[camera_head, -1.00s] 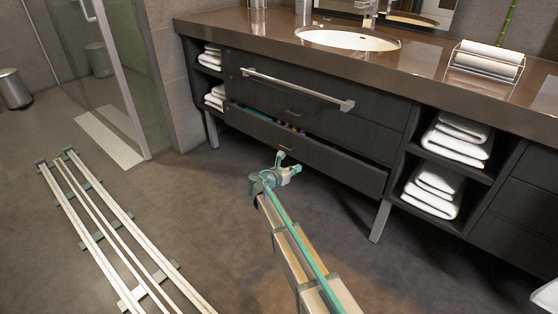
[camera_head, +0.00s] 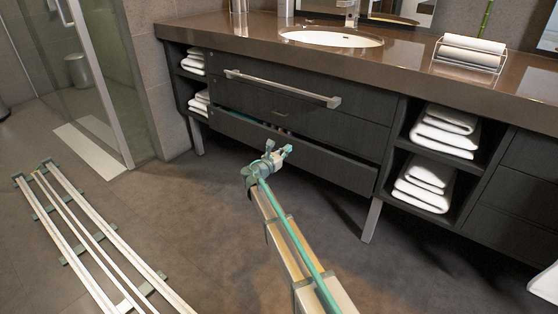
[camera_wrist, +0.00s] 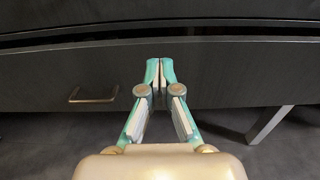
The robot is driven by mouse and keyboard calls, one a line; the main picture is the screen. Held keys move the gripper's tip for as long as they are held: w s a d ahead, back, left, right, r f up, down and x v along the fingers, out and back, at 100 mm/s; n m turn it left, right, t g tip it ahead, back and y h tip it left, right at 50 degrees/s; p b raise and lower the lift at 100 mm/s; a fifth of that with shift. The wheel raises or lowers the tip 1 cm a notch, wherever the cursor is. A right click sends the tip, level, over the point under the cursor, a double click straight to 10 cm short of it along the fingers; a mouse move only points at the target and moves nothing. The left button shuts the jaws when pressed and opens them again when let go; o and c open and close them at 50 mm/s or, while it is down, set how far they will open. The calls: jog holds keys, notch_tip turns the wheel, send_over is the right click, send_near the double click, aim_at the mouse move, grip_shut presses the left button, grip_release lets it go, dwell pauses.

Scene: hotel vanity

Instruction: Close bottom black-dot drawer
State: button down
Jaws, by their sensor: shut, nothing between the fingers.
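The bottom drawer (camera_head: 325,166) under the basin is dark wood and stands partly pulled out. A dark gap with some contents shows above its front in the head view. Its front (camera_wrist: 230,75) spans the wrist view, with a small metal handle (camera_wrist: 93,95) left of my fingers. I cannot make out a black dot on it. My gripper (camera_head: 287,150) is shut and empty, in front of the drawer's middle. In the wrist view the fingertips (camera_wrist: 160,63) overlap the upper part of the drawer front; I cannot tell whether they touch it.
A long bar handle (camera_head: 285,88) juts from the upper drawer above. Folded towels (camera_head: 428,180) fill the open shelves on the right. A metal cabinet leg (camera_head: 371,220) stands near the drawer's right end.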

aim_at(296, 142)
jog(key=shift+b+x, duration=0.7)
jog(key=shift+x, duration=1.35)
jog(key=shift+r+p+x, duration=0.2)
jog(key=shift+p+x, duration=0.75)
jog(key=shift+x, duration=0.1)
jog(key=shift+w+d+f, duration=0.15)
jog(key=shift+w, duration=0.25)
jog(key=shift+s, duration=0.15)
